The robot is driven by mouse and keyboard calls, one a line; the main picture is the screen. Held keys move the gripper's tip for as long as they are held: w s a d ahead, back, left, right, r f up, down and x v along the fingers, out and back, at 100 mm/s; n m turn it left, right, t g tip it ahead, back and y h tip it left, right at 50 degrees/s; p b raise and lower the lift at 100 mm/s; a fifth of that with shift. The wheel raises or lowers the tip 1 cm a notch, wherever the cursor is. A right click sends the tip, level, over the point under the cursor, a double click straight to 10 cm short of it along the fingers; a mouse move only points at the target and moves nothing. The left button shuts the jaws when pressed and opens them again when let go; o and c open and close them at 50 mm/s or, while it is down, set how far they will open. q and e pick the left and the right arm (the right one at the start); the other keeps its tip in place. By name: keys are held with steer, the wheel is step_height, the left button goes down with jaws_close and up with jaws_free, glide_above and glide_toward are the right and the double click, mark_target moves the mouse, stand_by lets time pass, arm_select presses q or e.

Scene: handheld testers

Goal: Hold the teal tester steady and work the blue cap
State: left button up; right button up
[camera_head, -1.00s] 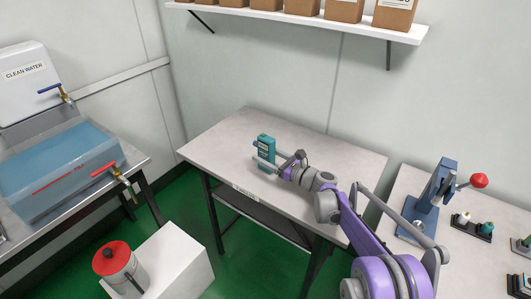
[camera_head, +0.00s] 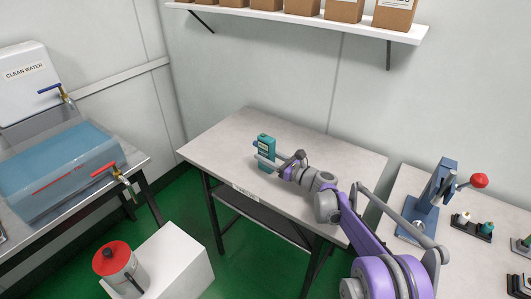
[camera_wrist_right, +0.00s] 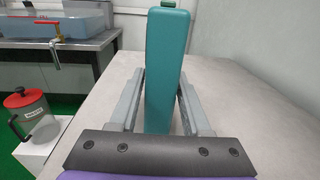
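The teal tester (camera_head: 265,145) stands upright on the table, with a small dark display on its face. A small blue knob, which looks like the blue cap (camera_head: 255,143), sticks out from its left side. My right gripper (camera_head: 268,154) reaches in from the right with one finger on each side of the tester. In the right wrist view the tester (camera_wrist_right: 165,65) rises between the two fingers, which look shut against its sides. The cap is hidden there behind the tester. My left gripper is not in view.
The grey table (camera_head: 215,140) is otherwise clear. A blue press with a red knob (camera_head: 479,180) and small testers stand on the right-hand table. A blue water basin (camera_head: 60,170) is at left, and a red-lidded jug (camera_head: 118,265) stands on a white block.

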steer(key=o, duration=0.3)
